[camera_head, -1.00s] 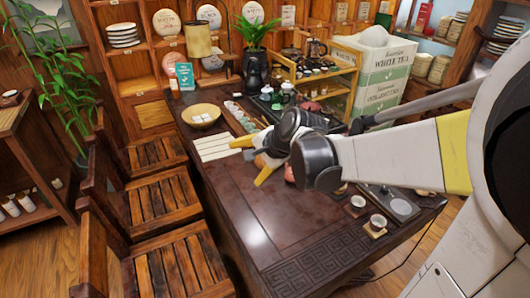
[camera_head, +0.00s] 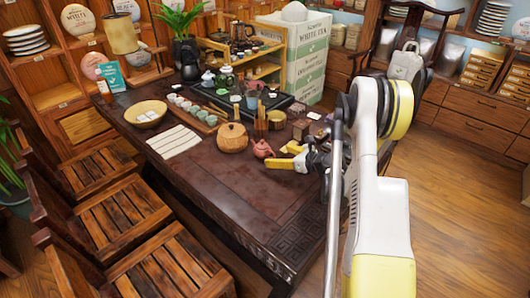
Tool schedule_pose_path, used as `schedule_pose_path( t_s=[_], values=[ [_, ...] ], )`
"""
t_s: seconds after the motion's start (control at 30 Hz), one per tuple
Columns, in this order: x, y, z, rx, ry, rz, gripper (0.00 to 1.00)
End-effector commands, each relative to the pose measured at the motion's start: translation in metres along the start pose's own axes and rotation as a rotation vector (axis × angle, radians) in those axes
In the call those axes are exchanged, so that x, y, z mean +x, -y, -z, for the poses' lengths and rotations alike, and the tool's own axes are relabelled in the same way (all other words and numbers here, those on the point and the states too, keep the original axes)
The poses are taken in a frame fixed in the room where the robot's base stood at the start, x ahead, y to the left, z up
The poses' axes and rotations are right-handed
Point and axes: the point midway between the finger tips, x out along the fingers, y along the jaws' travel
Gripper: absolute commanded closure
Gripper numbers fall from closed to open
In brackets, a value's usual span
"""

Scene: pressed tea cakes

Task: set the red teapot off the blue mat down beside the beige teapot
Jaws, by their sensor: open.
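A small reddish teapot (camera_head: 262,149) stands on the dark wooden table (camera_head: 215,195), right of a round tan wooden pot (camera_head: 233,137). My gripper (camera_head: 284,156) is just right of the red teapot, low over the table. Its yellow fingers are apart and point left towards the teapot. Nothing shows between them, and I cannot tell if a finger touches the teapot. I cannot make out a blue mat. I cannot clearly identify a beige teapot; my gripper and arm hide part of the table's right side.
A tea tray (camera_head: 198,116) with cups lies behind the tan pot. A pale slatted mat (camera_head: 174,141) and a wooden bowl (camera_head: 146,113) are at the left. Small dark boxes (camera_head: 301,130) stand behind my gripper. The table's near part is bare.

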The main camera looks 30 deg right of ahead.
Motion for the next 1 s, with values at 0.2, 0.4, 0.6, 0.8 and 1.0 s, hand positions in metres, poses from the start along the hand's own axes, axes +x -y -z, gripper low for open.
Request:
schedule_pose_path(
  t_s=[0.2, 0.4, 0.6, 0.8, 1.0],
  values=[
    [0.037, -0.001, 0.002, -0.002, 0.000, -0.001, 0.11],
    [0.054, -0.002, 0.001, -0.004, -0.001, -0.002, 0.11],
    [0.086, -0.003, 0.000, -0.005, -0.001, -0.001, 0.11],
    [0.092, -0.003, -0.003, -0.004, -0.001, 0.000, 0.11],
    [0.092, -0.003, -0.003, -0.004, -0.001, 0.000, 0.50]
  ],
)
